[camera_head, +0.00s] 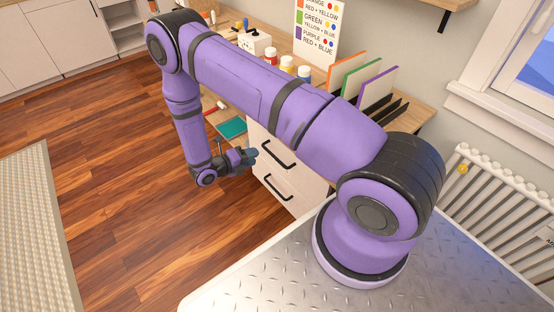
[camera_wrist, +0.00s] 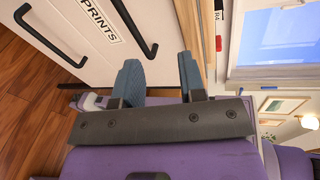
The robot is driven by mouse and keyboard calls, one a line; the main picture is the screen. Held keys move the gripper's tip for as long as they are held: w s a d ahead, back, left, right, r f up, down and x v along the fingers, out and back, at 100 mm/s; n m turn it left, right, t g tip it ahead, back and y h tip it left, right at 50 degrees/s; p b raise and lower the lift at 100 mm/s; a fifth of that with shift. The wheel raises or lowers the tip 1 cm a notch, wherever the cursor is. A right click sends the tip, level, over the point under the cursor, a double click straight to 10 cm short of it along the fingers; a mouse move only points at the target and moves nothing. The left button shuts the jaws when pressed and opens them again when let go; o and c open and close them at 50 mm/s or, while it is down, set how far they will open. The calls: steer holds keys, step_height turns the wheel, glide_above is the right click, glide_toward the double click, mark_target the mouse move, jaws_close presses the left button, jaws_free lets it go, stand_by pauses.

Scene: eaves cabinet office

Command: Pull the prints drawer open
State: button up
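The white drawer unit (camera_head: 290,171) stands under the desk, with two black bar handles on its front. The upper handle (camera_head: 279,153) and the lower handle (camera_head: 275,188) show in the head view. In the wrist view the PRINTS label (camera_wrist: 100,19) lies between the upper handle (camera_wrist: 136,30) and the lower handle (camera_wrist: 50,35); I cannot tell for sure which handle shares its panel. My gripper (camera_head: 249,156) is beside the front, near the upper handle. In the wrist view its two blue-grey fingers (camera_wrist: 160,78) are apart with nothing between them. Both drawers look closed.
The wooden desk (camera_head: 425,119) above holds paint jars (camera_head: 287,63), upright colored panels (camera_head: 375,82) and a color chart (camera_head: 317,30). A teal item (camera_head: 232,128) lies near my forearm. A radiator (camera_head: 500,195) stands at the right. The wood floor (camera_head: 120,180) at the left is clear.

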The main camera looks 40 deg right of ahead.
mark_target(276, 159)
step_height(276, 159, down, 5)
steer(key=s+n+t, duration=0.1)
steer(key=s+n, duration=0.1)
steer(key=n, duration=0.1)
steer(key=x, duration=1)
steer(key=shift+w+d+r, duration=0.1)
steer(key=shift+w+d, duration=0.1)
steer(key=shift+d, duration=0.25)
jaws_close()
